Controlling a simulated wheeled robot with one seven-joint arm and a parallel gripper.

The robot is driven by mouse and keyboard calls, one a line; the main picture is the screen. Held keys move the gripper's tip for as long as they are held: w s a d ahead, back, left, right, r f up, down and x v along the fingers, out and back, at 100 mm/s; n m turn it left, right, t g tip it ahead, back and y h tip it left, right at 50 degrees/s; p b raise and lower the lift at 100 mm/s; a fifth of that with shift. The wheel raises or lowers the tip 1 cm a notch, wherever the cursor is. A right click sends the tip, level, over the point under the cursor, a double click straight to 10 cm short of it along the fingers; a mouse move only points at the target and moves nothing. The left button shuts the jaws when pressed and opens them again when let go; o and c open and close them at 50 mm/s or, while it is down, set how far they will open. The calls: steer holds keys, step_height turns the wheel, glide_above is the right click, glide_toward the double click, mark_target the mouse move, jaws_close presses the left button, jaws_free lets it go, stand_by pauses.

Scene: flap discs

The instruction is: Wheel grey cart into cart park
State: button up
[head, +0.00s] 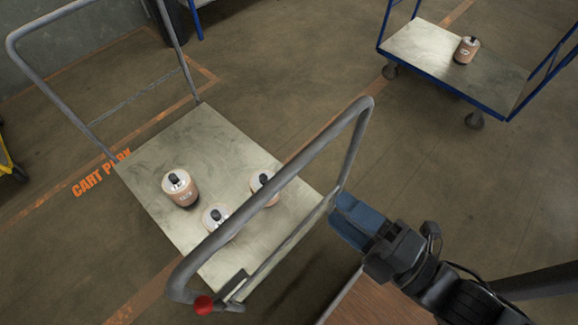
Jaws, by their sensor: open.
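The grey cart (144,140) has a flat light deck and a tubular grey handle frame at each end. A red knob (203,305) sits low on the near handle (290,165). My gripper (345,212) is open beside the right leg of the near handle; whether it touches cannot be told. The cart park is marked on the floor by orange lines and the words CART PARK (102,172).
A blue-framed cart (415,50) with one canister (466,50) stands at the upper right. A grey wall (40,45) is at the upper left. A yellow object (6,160) shows at the left edge. A brown wooden surface (365,302) is below my arm. Floor between the carts is clear.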

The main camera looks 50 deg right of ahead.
mark_target(295, 175)
steer(key=shift+n, duration=0.5)
steer(key=w, duration=1)
steer(key=shift+w, duration=0.35)
steer(key=shift+w+f, duration=0.1)
steer(key=shift+w, duration=0.55)
steer(key=shift+c, duration=0.2)
jaws_close()
